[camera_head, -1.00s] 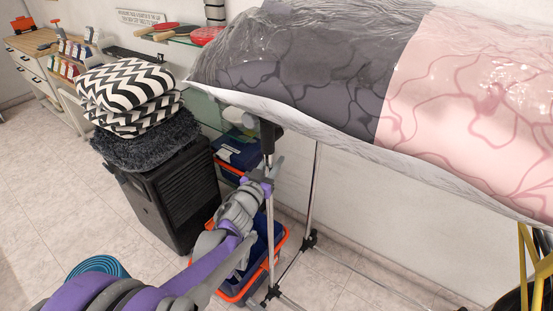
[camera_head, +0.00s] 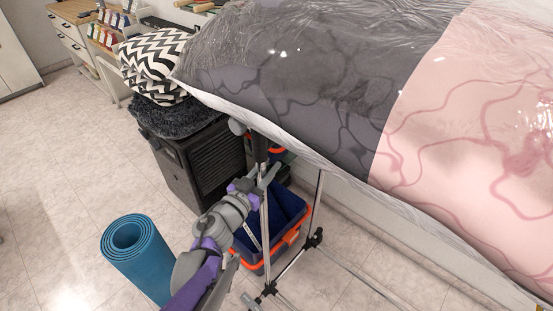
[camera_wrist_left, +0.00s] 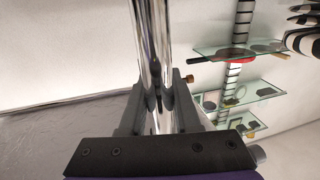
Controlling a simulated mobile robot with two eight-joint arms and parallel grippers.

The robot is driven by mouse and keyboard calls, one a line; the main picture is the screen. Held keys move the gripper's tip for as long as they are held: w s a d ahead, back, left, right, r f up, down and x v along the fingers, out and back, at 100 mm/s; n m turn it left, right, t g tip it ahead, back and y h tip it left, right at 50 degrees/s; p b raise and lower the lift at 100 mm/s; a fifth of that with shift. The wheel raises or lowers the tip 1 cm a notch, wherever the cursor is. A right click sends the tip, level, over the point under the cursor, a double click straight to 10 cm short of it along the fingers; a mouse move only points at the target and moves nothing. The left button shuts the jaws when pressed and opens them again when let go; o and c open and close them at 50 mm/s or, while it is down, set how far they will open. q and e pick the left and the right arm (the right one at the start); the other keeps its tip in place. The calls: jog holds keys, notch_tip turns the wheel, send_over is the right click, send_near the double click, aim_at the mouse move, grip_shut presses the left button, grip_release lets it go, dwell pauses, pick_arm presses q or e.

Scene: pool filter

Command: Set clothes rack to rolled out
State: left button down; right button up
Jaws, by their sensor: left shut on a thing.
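The clothes rack is a chrome frame with thin upright posts (camera_head: 265,215) and dark joints near the floor. A large plastic-wrapped bundle, dark grey (camera_head: 310,70) and pink (camera_head: 465,150), lies across its top and hides the upper bar. My left gripper (camera_head: 262,180) is at the near upright post, below the bundle's left end. In the left wrist view, the gripper's dark fingers (camera_wrist_left: 160,110) are on both sides of the chrome post (camera_wrist_left: 152,50), shut on it. My right gripper is not in view.
A blue rolled mat (camera_head: 140,258) stands on the tiled floor to the left. A black cabinet (camera_head: 190,165) carries a dark fluffy cushion and zigzag cushions (camera_head: 155,65). A blue and orange crate (camera_head: 285,235) sits behind the post.

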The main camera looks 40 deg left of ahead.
pick_arm(q)
jog(key=shift+s, duration=0.6)
jog(key=c, duration=0.6)
grip_release()
